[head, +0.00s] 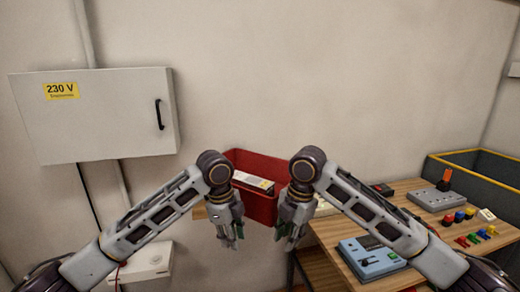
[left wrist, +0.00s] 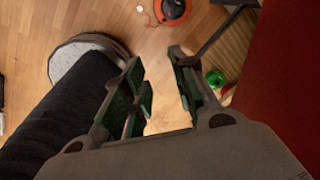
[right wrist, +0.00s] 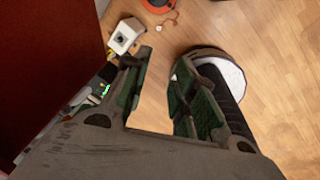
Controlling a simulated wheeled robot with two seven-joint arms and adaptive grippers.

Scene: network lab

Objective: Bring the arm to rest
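My left gripper (head: 231,236) hangs pointing down in front of the left part of the red bin (head: 262,207) in the head view. My right gripper (head: 290,236) hangs pointing down at the bin's right side. In the left wrist view the left gripper's fingers (left wrist: 160,95) stand apart with only floor between them. In the right wrist view the right gripper's fingers (right wrist: 157,95) are also apart with nothing between them. Both arms are bent at the elbow, roughly mirrored. The arms and grippers hide parts of the bin.
A white box with black marking (head: 253,181) lies in the bin. A grey 230 V cabinet (head: 95,115) hangs on the left wall.

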